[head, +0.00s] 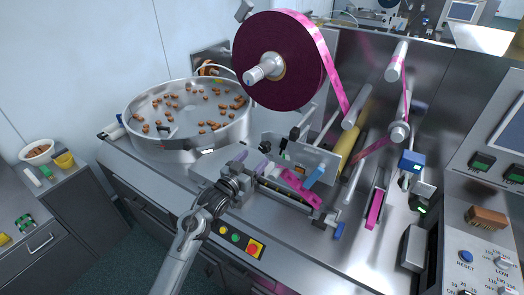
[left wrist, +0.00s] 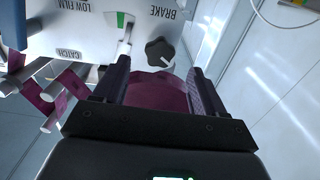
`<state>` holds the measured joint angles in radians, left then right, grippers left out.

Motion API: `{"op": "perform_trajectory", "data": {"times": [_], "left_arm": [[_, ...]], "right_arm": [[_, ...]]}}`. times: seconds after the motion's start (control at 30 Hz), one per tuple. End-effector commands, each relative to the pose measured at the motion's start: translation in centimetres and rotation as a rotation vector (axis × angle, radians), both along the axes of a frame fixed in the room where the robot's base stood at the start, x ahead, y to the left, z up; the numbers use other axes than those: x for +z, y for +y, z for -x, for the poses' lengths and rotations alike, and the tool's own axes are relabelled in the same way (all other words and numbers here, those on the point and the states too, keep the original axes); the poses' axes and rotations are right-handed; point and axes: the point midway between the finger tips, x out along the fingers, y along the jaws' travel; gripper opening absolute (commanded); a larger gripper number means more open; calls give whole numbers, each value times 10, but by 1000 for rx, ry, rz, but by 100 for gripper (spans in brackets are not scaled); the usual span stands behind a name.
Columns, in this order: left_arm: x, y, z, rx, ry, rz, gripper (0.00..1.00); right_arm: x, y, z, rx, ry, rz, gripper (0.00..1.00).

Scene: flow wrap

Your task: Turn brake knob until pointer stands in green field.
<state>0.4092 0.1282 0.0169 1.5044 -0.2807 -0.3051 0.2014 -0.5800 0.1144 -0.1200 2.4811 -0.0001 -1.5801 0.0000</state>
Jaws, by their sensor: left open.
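The brake knob (left wrist: 158,52) is dark and lobed, on a pale panel beside the printed word BRAKE in the left wrist view. A white pointer line on it points to the lower right of the picture. A small green field (left wrist: 120,19) shows on a white strip to the upper left of the knob, apart from the line. My left gripper (left wrist: 160,68) is open, its fingers to either side of the knob in the picture, with nothing held. In the head view the left gripper (head: 250,164) is over the machine's front edge. My right gripper is not seen.
A large burgundy film roll (head: 280,62) stands above, with pink film (head: 335,75) running over rollers. A round metal bowl (head: 180,147) with brown pieces is at left. Push buttons (head: 236,238) line the front. The panel also carries LOW FILM and CATCH labels.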

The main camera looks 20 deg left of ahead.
Motion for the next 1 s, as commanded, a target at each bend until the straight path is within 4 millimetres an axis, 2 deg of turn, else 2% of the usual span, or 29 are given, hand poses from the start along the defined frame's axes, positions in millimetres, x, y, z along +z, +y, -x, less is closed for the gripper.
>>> {"op": "perform_trajectory", "data": {"times": [0.2,0.4,0.6,0.9,0.93,1.0], "left_arm": [[1,-7,-32,0,-1,2,71],[0,-10,-50,0,0,0,71],[0,-12,-58,0,0,0,71],[0,-13,-59,0,0,0,71],[0,-13,-59,0,0,0,69],[0,-13,-59,0,0,0,59]], "right_arm": [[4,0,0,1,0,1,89],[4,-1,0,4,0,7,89],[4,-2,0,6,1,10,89],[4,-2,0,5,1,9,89],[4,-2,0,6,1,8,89],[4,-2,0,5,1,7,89]]}}
